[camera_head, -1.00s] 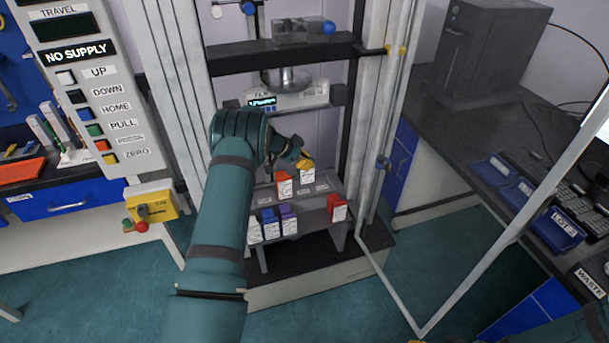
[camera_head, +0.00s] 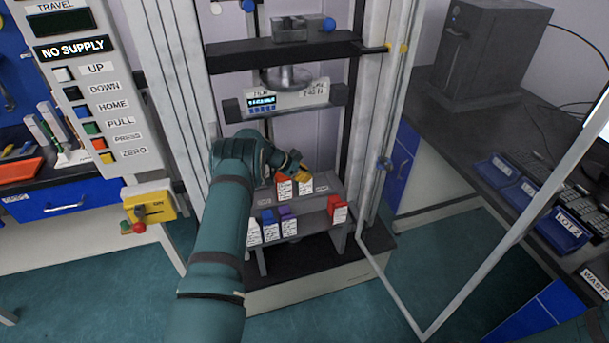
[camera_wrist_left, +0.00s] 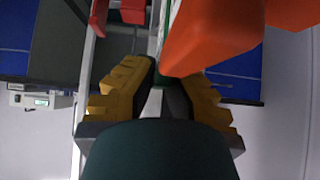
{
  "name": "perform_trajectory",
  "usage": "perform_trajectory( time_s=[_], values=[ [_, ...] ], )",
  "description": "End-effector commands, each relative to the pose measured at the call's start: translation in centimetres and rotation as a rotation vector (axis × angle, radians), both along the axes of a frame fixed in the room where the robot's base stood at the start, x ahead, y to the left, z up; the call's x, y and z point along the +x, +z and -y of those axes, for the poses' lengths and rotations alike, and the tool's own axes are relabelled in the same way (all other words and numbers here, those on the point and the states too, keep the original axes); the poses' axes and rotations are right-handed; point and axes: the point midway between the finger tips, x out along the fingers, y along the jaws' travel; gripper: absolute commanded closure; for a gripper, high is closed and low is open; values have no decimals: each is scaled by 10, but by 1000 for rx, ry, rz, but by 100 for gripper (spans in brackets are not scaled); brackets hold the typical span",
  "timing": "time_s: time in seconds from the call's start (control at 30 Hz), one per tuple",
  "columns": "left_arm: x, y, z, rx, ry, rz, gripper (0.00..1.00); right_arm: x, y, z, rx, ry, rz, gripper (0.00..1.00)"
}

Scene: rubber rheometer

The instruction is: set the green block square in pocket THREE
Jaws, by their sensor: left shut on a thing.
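My left gripper (camera_head: 304,174) is shut at the upper step of the grey stepped rack (camera_head: 324,203), just right of an orange-red block (camera_head: 285,184). Below its yellow fingertips shows a white-labelled block face (camera_head: 305,187). The fingers and arm hide most of this block. In the left wrist view a thin green strip of the green block (camera_wrist_left: 164,35) shows between the yellow fingers, partly behind a large orange-red block. I cannot tell whether it rests in a pocket, nor read which pocket is THREE. My right gripper is out of view.
The lower step holds a blue block (camera_head: 269,224), a purple block (camera_head: 287,221) and, at the right, a red block (camera_head: 337,210). The machine's crosshead (camera_head: 285,101) is above. Upright columns (camera_head: 385,110) flank the rack. An open door frame (camera_head: 500,240) stands at the right.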

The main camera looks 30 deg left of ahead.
Motion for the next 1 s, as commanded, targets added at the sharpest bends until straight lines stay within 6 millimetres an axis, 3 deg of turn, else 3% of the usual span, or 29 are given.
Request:
perform_trajectory(
  time_s=[0.13,0.2,0.23,0.57,1.0],
  values=[
    [0,-4,0,0,-1,0,100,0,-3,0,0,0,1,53],
    [0,-3,0,0,-1,-1,67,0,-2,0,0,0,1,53],
    [0,-3,0,-1,-1,0,66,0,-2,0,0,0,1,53],
    [0,0,0,0,0,0,66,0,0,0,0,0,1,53],
    [-28,41,-23,0,1,-1,66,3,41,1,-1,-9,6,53]
  ],
)
